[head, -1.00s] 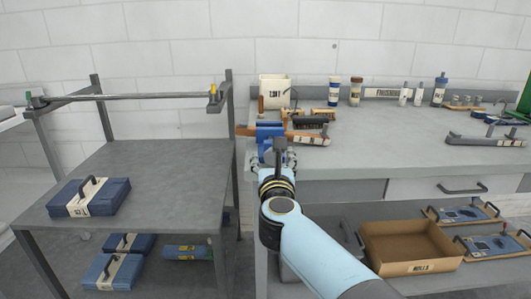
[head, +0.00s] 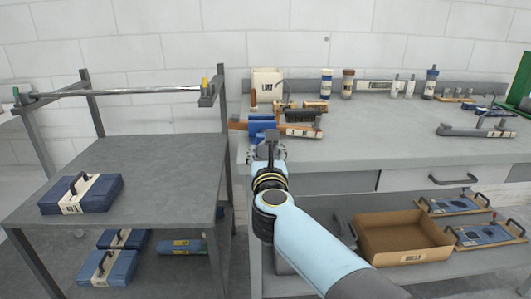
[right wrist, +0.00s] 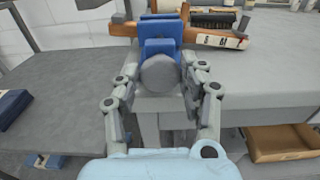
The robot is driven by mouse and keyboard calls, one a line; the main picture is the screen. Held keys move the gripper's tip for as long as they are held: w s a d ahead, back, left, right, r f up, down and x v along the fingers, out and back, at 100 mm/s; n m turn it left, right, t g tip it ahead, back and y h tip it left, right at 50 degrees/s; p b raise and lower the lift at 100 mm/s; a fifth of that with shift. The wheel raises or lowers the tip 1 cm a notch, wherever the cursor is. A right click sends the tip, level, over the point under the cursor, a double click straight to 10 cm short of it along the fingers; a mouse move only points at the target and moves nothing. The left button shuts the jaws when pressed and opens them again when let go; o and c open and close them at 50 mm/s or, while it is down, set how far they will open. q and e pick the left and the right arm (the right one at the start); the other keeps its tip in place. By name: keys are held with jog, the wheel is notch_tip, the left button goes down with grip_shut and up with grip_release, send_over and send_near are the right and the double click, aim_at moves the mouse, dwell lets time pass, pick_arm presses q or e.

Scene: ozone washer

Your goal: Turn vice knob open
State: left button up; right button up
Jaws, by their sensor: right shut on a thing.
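The blue vice (head: 262,122) is mounted at the front left corner of the workbench, and it also shows in the right wrist view (right wrist: 160,30). Its round grey knob (right wrist: 159,74) faces my right wrist camera. My right gripper (right wrist: 160,84) has one finger on each side of the knob and is shut on it. In the head view my right gripper (head: 268,156) is at the front of the vice, partly hidden by my own wrist. A wooden bar with a pale label (right wrist: 205,37) lies across the vice; its exact seating in the jaws is unclear. My left gripper is not in view.
A grey shelf rack (head: 140,165) with blue cases stands close to the left of the bench (head: 400,130). Brushes (head: 305,116), bottles (head: 327,82) and a white bin (head: 266,84) stand behind the vice. An open brown box (head: 402,235) sits on the lower shelf.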

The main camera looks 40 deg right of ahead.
dwell(1.0)
jog(key=o, duration=1.1)
jog(key=shift+o, duration=0.2)
jog(key=v, duration=0.7)
jog(key=shift+s, duration=0.25)
jog(key=shift+a, duration=0.15)
